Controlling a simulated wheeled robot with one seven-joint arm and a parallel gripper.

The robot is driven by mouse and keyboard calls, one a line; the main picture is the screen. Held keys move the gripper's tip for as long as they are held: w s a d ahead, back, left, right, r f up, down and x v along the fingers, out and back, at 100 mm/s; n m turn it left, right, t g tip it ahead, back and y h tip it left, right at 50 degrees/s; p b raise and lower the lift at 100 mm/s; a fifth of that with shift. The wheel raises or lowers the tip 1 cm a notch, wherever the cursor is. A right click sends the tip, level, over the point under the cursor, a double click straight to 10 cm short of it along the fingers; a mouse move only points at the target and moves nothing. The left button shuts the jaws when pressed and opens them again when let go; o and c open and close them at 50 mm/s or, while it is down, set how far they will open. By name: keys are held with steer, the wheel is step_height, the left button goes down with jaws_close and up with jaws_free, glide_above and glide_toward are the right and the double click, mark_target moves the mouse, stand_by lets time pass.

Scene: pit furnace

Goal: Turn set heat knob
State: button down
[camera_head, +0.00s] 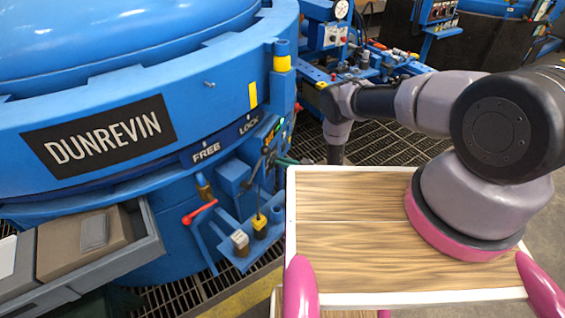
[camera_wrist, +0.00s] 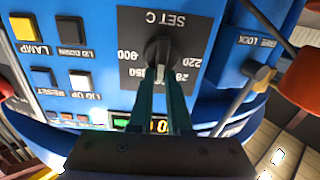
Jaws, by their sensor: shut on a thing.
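The set heat knob (camera_wrist: 160,52) is a dark round knob on a grey dial plate (camera_wrist: 185,22) marked "SET C" in the wrist view, where the panel appears upside down. In the head view the panel is on the furnace's right side, seen edge-on, and the knob cannot be made out there.
Yellow, blue and white push buttons, including the lamp button (camera_wrist: 22,28), sit left of the dial. A lever (camera_wrist: 250,85) stands on the right. A lit display (camera_wrist: 160,125) is partly hidden by my fingers. The blue furnace (camera_head: 90,200) has a red-handled lever (camera_head: 199,212).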

steer(key=n, duration=0.4)
steer(key=s+n, duration=0.1)
steer(key=n, duration=0.3)
steer(key=f+n, duration=0.1)
steer(key=n, duration=0.3)
steer(key=shift+s+a+f, duration=0.1)
steer(key=shift+s+a, duration=0.25)
steer(key=shift+s+f+n, duration=0.1)
steer(key=shift+f+n, duration=0.05)
steer(key=shift+n, duration=0.8)
steer(key=shift+f+n, duration=0.15)
steer(key=shift+n, duration=0.8)
steer(key=c, duration=0.9)
jaws_free()
steer(key=shift+o, duration=0.2)
